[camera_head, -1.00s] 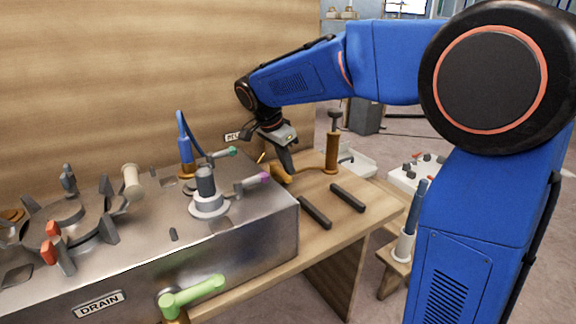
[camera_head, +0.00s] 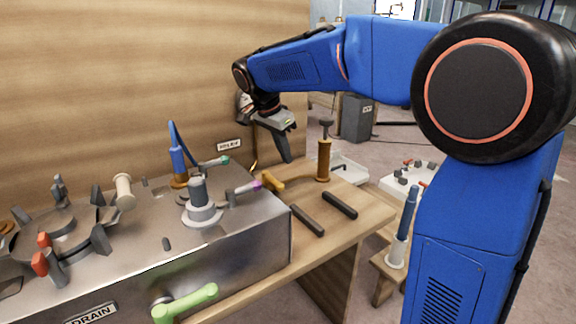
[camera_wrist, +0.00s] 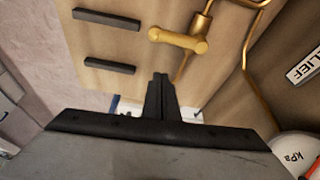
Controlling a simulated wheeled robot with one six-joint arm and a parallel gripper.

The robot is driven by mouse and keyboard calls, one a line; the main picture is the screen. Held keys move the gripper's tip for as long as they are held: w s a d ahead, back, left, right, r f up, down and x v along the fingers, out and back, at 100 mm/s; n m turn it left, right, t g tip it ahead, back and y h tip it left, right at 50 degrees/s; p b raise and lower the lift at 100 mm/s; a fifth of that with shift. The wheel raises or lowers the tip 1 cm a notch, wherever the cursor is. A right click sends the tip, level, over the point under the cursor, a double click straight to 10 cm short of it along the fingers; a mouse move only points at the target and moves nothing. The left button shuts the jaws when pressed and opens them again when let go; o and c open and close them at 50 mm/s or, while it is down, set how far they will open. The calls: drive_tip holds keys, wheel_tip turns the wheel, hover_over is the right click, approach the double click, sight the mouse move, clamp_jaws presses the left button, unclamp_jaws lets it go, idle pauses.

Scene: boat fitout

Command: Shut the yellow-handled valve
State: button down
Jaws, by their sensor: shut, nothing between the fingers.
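The yellow handle (camera_head: 272,182) of the valve is at the right end of the metal box in the head view, close to a brass pipe. In the wrist view the yellow handle (camera_wrist: 178,40) is a short bar with rounded ends, at top centre beside the brass pipework. My gripper (camera_head: 287,157) is above and slightly right of the handle, pointing down, apart from it. In the wrist view my fingers (camera_wrist: 160,80) are together and empty, below the handle in the picture. I cannot tell from the frames how far the valve is turned.
A brass cylinder (camera_head: 323,160) stands right of the handle. Two dark bars (camera_head: 307,220) lie on the wooden bench (camera_head: 360,224). Valves with purple (camera_head: 256,185), teal (camera_head: 224,160) and green (camera_head: 190,301) handles are nearby. A RELIEF label (camera_head: 229,145) is on the back panel.

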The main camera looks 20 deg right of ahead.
drive_tip(key=v, duration=0.4)
drive_tip(key=shift+a+r, duration=0.1)
drive_tip(key=shift+r, duration=0.1)
